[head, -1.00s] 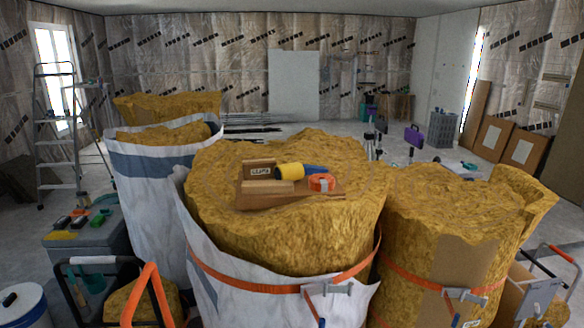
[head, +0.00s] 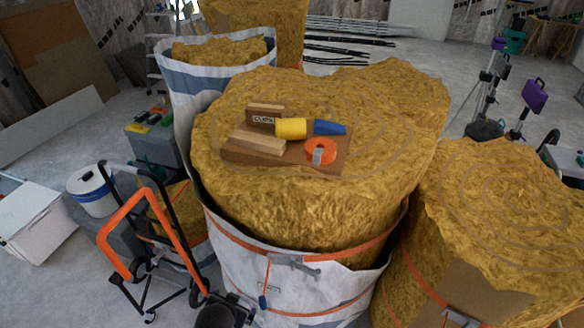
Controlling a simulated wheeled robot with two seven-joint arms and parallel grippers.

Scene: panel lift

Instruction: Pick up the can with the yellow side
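A yellow cylinder (head: 291,128), which looks like the can, lies on its side on a brown board (head: 233,155) on top of a big yellow insulation bale (head: 330,208). A blue tapered piece (head: 329,128) adjoins its right end. A small wooden block with a dark-lettered label (head: 263,117) stands at its left, and a pale wooden block (head: 258,142) lies in front. An orange ring-shaped roll (head: 320,152) lies at front right. Neither of my grippers is in view.
A white wrap with orange straps (head: 235,255) surrounds the bale. Another bale (head: 505,195) stands close on the right. A hand truck with an orange handle (head: 130,225), a white bucket (head: 92,190) and a white box (head: 32,222) stand at left. Grey floor shows between them.

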